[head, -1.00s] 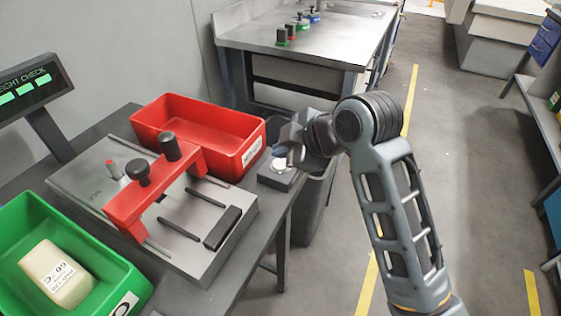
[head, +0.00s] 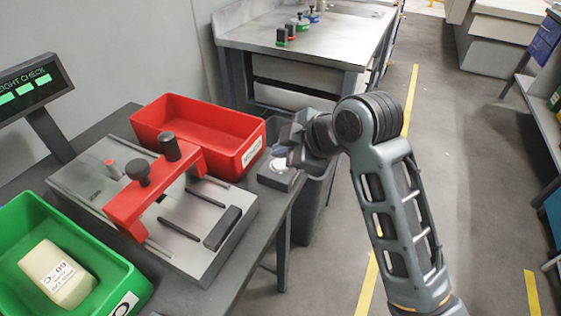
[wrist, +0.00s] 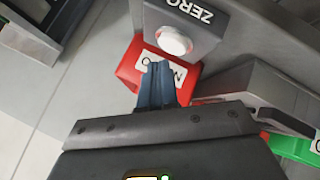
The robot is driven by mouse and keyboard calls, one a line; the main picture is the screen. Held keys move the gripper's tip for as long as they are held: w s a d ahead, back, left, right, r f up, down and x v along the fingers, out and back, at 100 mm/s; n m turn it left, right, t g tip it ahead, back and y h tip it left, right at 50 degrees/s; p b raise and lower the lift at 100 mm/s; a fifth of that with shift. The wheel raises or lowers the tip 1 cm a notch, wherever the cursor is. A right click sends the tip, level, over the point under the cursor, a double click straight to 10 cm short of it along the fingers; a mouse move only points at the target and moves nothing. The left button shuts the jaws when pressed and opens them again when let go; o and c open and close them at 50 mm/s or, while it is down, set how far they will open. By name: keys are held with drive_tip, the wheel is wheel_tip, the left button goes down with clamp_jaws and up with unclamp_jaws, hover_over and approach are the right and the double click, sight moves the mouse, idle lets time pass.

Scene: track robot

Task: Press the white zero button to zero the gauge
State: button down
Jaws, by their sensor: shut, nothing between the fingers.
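The white zero button (wrist: 174,41) is a round cap on a dark grey box (wrist: 205,37) marked ZERO in the wrist view. In the head view the button (head: 279,164) is on its small box at the table's right edge, partly behind my gripper. My gripper (wrist: 157,68) is shut and empty, its blue-grey fingertips just short of the button in the wrist picture. In the head view my gripper (head: 290,152) is close above the button; I cannot tell whether it touches. The gauge (head: 150,205) is a grey plate with a red bridge and black knobs, left of the button.
A red bin (head: 190,112) stands behind the gauge. A green bin (head: 122,268) with a pale labelled block (head: 58,274) is at the lower left. A display (head: 35,82) reads WEIGHT CHECK.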

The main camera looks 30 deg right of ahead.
sight(283, 166)
drive_tip(key=shift+f, duration=0.15)
drive_tip(key=shift+f, duration=0.3)
drive_tip(key=shift+f, duration=0.4)
idle(1.0)
drive_tip(key=shift+r, duration=0.1)
drive_tip(key=shift+r+p, duration=0.65)
drive_tip(key=shift+r, duration=0.1)
wheel_tip(283, 166, up, 5)
drive_tip(key=p, duration=0.4)
drive_tip(key=shift+p, duration=0.4)
idle(0.4)
